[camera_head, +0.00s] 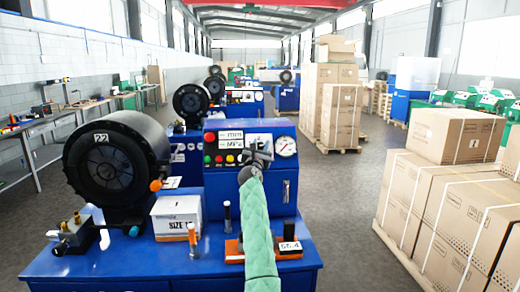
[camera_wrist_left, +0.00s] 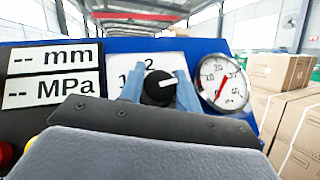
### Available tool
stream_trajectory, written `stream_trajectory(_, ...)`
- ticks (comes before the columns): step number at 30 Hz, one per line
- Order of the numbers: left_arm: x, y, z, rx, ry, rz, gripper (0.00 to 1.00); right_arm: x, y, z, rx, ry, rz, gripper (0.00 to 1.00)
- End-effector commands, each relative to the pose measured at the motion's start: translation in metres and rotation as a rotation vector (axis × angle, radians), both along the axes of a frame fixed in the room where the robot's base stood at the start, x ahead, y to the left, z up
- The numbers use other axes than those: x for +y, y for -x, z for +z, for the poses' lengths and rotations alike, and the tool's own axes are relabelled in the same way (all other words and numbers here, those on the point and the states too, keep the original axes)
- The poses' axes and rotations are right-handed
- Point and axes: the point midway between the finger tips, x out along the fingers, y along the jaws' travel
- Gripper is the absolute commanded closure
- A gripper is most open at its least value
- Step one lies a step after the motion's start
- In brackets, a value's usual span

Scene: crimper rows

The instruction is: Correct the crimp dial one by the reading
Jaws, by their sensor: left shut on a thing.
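The crimp dial is a black knob (camera_wrist_left: 159,88) with a white pointer mark aimed right and slightly up. The digits 1 and 2 show on the white plate (camera_wrist_left: 125,66) behind it. My left gripper (camera_head: 258,152) is at the blue control panel (camera_head: 222,178), its fingers shut on the knob from both sides; it fills the lower left wrist view (camera_wrist_left: 160,92). In the head view the gripper hides most of the knob. A round gauge (camera_wrist_left: 225,86) with a red needle is right of the knob, also in the head view (camera_head: 285,146). The mm display (camera_wrist_left: 54,59) and MPa display (camera_wrist_left: 52,90) read dashes.
The blue bench holds a black crimper head (camera_head: 115,165) labelled 22, a white SIZE box (camera_head: 177,217), and an orange plate (camera_head: 234,252) with a 55.4 tag (camera_head: 290,247). Strapped cartons (camera_head: 455,200) stand right, past a clear floor aisle. More crimpers stand behind.

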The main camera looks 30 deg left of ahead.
Motion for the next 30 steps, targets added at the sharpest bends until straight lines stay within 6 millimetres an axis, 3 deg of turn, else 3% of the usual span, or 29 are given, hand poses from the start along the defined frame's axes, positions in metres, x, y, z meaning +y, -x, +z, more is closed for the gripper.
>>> stream_trajectory(7, 0.001, 0.0, 0.001, 0.105, -0.169, -0.131, 0.9, 0.0, -0.001, -0.013, 0.003, 0.003, 0.001, 0.38)
stream_trajectory(21, -0.001, 0.0, 0.001, 0.257, -0.416, -0.326, 0.9, -0.004, 0.001, -0.086, 0.008, 0.014, 0.0, 0.38)
stream_trajectory(30, -0.002, -0.001, -0.001, 0.298, -0.482, -0.378, 0.9, -0.006, 0.004, -0.11, 0.008, 0.017, 0.0, 0.38)
